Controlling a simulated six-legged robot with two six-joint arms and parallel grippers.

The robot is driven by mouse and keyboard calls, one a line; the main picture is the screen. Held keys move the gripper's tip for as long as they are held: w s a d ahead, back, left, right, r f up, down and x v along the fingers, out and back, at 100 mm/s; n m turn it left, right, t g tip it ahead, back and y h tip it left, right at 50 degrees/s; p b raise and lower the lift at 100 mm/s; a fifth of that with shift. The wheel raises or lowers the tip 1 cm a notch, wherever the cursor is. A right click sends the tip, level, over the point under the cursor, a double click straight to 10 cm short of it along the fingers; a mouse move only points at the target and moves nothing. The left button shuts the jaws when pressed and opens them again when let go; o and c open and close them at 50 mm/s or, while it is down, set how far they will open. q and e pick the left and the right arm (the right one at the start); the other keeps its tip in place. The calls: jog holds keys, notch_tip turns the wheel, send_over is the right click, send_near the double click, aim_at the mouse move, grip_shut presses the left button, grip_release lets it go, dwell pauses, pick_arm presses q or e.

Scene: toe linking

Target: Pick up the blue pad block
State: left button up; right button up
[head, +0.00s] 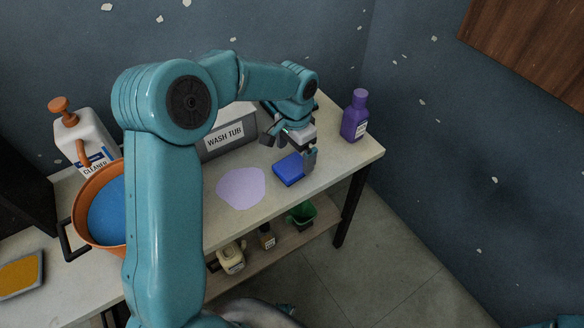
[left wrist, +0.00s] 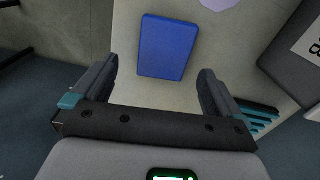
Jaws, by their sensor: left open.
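The blue pad block (head: 289,169) lies flat on the worktop near its front edge, right of a pale lilac patch. In the left wrist view the blue pad block (left wrist: 168,47) lies ahead of the jaws, roughly between their lines. My left gripper (head: 292,148) is over the worktop at the block, one finger near its right side. In the left wrist view my left gripper (left wrist: 158,80) is open, with a finger on each side and nothing between the tips. I cannot tell how high the fingertips are above the worktop. My right gripper is not in view.
A grey wash tub (head: 226,139) stands behind the block. A purple bottle (head: 355,116) stands to the right. An orange bucket (head: 88,200) and a white cleaner jug (head: 85,140) are at the left. The lilac patch (head: 241,187) is flat. A lower shelf holds small containers.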

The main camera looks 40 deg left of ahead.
aim_at(293, 165)
pick_arm(q)
jog(key=f, duration=0.5)
jog(key=shift+a+f, duration=0.3)
jog(key=c, duration=1)
